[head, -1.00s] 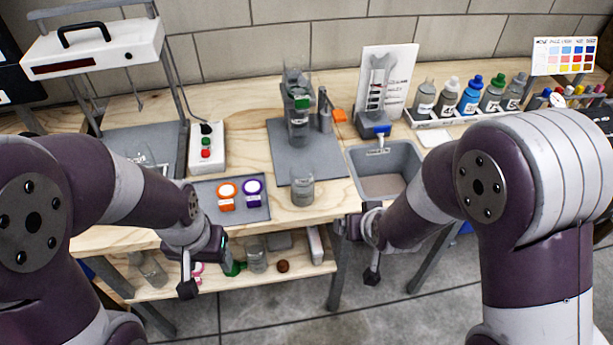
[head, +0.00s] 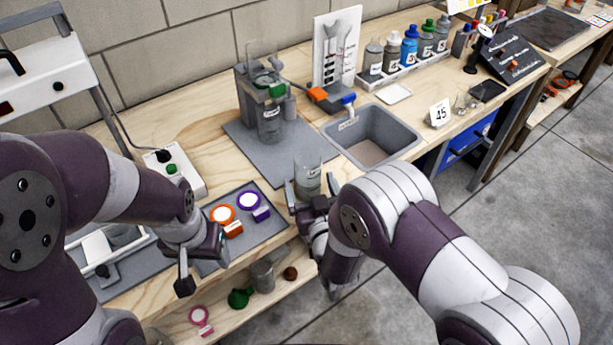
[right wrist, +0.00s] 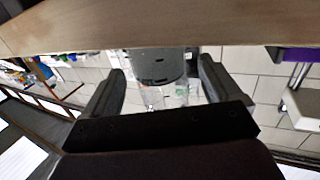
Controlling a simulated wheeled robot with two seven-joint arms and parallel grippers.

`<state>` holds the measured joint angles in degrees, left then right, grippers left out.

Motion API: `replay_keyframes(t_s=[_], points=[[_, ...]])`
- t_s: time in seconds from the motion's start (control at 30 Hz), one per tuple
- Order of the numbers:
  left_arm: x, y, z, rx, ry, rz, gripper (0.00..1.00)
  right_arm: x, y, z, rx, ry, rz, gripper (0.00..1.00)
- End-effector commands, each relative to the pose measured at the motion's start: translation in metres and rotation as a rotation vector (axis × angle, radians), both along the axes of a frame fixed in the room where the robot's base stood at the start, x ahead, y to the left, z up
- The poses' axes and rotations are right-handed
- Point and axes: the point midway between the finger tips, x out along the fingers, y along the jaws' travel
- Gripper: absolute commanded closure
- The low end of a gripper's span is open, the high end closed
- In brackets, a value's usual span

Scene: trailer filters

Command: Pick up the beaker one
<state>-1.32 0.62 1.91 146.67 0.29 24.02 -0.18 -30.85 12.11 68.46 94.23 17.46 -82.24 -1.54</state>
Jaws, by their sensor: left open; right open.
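The beaker (head: 308,180) stands upright near the front edge of the wooden bench; its top is clear and its lower part looks grey. My right gripper (head: 311,197) is open at the beaker, with a finger on either side of it. In the right wrist view, which shows the scene upside down, the beaker (right wrist: 158,68) sits between the two spread fingers, with visible gaps beside it. My left gripper (head: 203,264) is open and empty, in front of the tray with the orange and purple items.
A grey tray (head: 258,232) lies left of the beaker. Behind it is a grey mat (head: 255,150) with a filter apparatus (head: 268,115). A sink (head: 385,130) is to the right, with a bottle rack (head: 410,73) behind. A lower shelf (head: 240,312) holds several items.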

Motion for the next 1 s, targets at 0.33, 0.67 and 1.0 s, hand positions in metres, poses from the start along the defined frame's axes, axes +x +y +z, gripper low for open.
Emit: replay_keyframes(t_s=[0.33,0.67,1.0], points=[[0.000,0.000,-0.001,0.000,0.000,0.000,0.38,0.045,0.013,-0.004,0.000,0.001,-0.001,0.09],[0.000,0.000,-0.001,0.000,0.000,0.000,0.38,0.045,0.013,-0.004,0.000,0.001,-0.001,0.64],[0.000,0.000,-0.001,0.000,0.000,0.000,0.38,0.045,0.014,-0.002,0.000,0.000,0.000,0.72]])
